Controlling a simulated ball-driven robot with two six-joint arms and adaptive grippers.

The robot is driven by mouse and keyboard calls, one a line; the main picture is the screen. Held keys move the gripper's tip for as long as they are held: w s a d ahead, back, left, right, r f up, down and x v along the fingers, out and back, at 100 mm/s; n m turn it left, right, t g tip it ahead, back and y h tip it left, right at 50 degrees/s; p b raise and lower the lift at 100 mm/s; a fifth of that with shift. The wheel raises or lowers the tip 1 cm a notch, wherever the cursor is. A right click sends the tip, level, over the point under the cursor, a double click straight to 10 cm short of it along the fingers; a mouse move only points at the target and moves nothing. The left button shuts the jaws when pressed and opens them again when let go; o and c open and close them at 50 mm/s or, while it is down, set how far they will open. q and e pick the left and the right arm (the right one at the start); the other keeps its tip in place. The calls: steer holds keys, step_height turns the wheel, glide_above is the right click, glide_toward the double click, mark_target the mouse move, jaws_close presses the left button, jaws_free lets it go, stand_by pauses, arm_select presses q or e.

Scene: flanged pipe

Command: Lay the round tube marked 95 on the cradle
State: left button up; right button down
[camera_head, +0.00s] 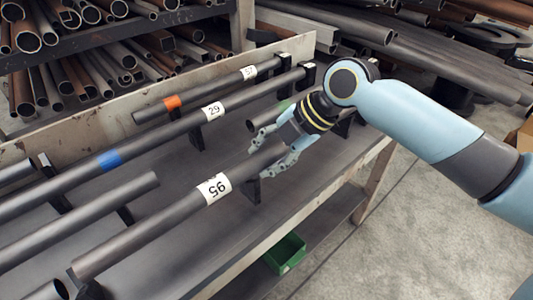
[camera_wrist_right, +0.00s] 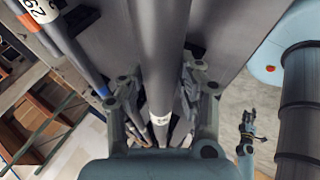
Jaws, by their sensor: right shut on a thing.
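The round grey tube marked 95 (camera_head: 150,234) runs diagonally over the front of the bench in the head view. My right gripper (camera_head: 272,152) is shut on it near its far right end. In the right wrist view the tube (camera_wrist_right: 163,45) passes between the fingers (camera_wrist_right: 160,88). Black supports, one below the tube near the gripper (camera_head: 253,190) and one at its near left end (camera_head: 90,291), look like the cradle. I cannot tell whether the tube touches them. A small blue-grey gripper, probably my left one (camera_wrist_right: 247,122), shows in the wrist view, too small to read.
A tube marked 29 with a blue band (camera_head: 150,140) and a tube marked with an orange band (camera_head: 200,93) lie behind on black supports. A shorter grey tube (camera_head: 75,222) lies left. A green bin (camera_head: 285,253) sits below the bench edge. Pipe racks fill the back.

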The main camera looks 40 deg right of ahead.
steer(key=shift+f+b, duration=0.35)
steer(key=shift+f, duration=0.05)
steer(key=c, duration=0.8)
jaws_free()
steer(key=v, duration=1.2)
steer(key=shift+f, duration=0.1)
